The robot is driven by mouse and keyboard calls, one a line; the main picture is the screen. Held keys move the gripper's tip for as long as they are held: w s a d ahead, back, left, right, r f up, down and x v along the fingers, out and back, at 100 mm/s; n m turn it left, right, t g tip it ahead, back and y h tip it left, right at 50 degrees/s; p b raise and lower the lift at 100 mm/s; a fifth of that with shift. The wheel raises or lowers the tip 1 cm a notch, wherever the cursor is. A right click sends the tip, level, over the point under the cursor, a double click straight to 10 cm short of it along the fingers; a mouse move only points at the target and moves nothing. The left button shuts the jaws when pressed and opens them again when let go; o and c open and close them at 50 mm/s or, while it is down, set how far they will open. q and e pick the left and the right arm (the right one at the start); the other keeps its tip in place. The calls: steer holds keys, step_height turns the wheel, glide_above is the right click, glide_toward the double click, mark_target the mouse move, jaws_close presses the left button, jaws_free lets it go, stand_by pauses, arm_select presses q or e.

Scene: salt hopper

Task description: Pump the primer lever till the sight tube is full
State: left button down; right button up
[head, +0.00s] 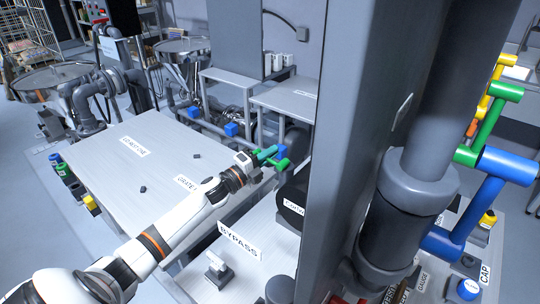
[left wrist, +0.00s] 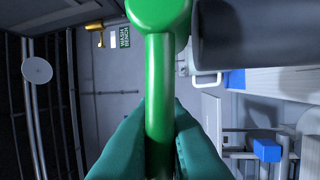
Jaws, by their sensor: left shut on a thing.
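My left arm reaches across the lower left of the head view. The teal fingers of my left gripper (head: 268,153) are closed on a green lever (head: 283,164) beside the tall grey column. In the left wrist view the green lever (left wrist: 159,90) runs between the fingers of the left gripper (left wrist: 157,122), with its round green end beyond the fingertips. The lever's mount is largely hidden by the arm and column. No label on this lever can be read. I cannot make out the sight tube. My right gripper is not in view.
The tall grey column (head: 358,130) stands close to the right of my left gripper. Blue (head: 505,163) and green (head: 490,115) handles stick out at the far right. A broad grey bench top (head: 125,165) lies left of my arm. A BYPASS label (head: 239,241) is below it.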

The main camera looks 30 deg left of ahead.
arm_select(q)
steer(key=shift+f, duration=0.1)
stand_by(0.3)
steer(key=c, duration=1.5)
jaws_free()
steer(key=shift+s+f, duration=0.1)
steer(key=b+v, duration=0.1)
steer(key=v, duration=1)
steer(key=shift+s+b, duration=0.35)
steer(key=shift+s, duration=0.05)
steer(key=shift+a, duration=0.1)
